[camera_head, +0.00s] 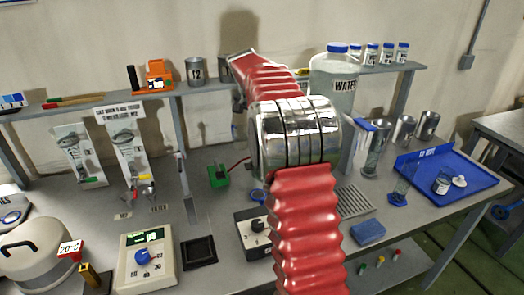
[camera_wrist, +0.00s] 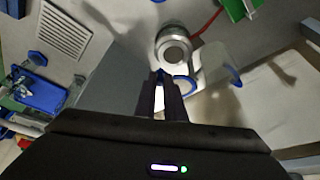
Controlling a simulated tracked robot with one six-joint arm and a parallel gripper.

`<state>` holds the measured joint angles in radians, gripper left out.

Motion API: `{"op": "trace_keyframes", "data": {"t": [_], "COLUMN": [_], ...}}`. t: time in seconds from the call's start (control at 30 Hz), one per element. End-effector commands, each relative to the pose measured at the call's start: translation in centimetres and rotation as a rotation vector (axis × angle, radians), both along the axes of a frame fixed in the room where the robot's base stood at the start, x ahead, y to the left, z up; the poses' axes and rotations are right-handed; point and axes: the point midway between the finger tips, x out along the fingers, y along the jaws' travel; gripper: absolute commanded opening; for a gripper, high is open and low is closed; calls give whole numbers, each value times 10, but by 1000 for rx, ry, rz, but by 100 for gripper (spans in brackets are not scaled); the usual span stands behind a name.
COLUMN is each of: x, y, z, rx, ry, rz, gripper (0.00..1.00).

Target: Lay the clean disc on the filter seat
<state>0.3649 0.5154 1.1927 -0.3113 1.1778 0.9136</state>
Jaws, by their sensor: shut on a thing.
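My gripper (camera_wrist: 167,98) is in the lower middle of the wrist view, with its dark fingers close together. A narrow pale thing (camera_wrist: 158,98) shows between the fingers, and they are shut on it. It may be the clean disc seen on edge, but I cannot tell for certain. Beyond the fingertips stands a round metal piece (camera_wrist: 174,48) with a ringed top and grey centre, which may be the filter seat. It appears apart from the held thing. In the head view my red arm hides the gripper and the area around it.
A blue ring (camera_wrist: 186,85) and a translucent shape lie close by the fingertips.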

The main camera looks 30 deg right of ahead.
Motion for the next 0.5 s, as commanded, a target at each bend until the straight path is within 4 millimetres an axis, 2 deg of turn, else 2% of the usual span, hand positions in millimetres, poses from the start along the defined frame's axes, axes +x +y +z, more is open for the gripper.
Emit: {"op": "trace_keyframes", "data": {"t": [0.1,0.23,0.5], "x": [-1,0,0], "y": [1,1,1], "z": [-21,-39,-45], "rx": [1,1,1], "ry": [4,2,0], "rz": [1,1,1], "gripper": [0,0,0]}}
